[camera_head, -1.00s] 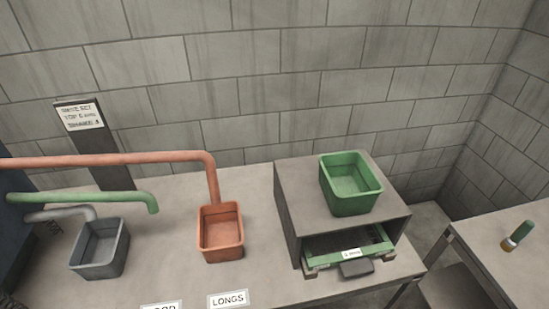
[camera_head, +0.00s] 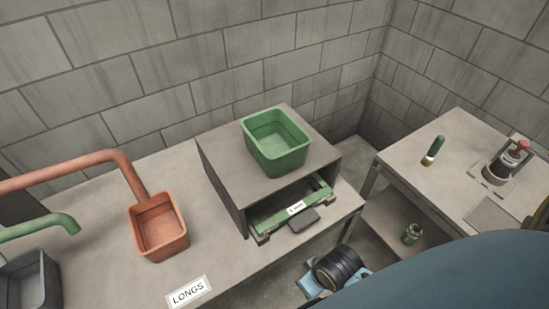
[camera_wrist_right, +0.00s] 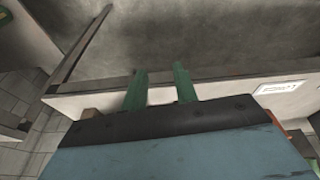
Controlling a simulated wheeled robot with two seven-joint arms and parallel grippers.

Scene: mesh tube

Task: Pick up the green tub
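The green tub (camera_head: 276,142) is an open-topped square bin. It stands upright and looks empty on top of the grey cabinet (camera_head: 222,147) in the head view. No gripper touches it. My right gripper (camera_wrist_right: 160,86) shows in the right wrist view as two green fingers, parted with nothing visible between them, near a pale table edge. In the head view its fingers cannot be made out. My left gripper is not in view.
Under the tub, the cabinet holds a green-framed drawer (camera_head: 292,208). An orange bin (camera_head: 158,228) under an orange pipe and a grey bin (camera_head: 28,281) stand to the left. A side table (camera_head: 458,160) at right carries a green-handled item (camera_head: 433,150) and a red-topped device (camera_head: 512,157).

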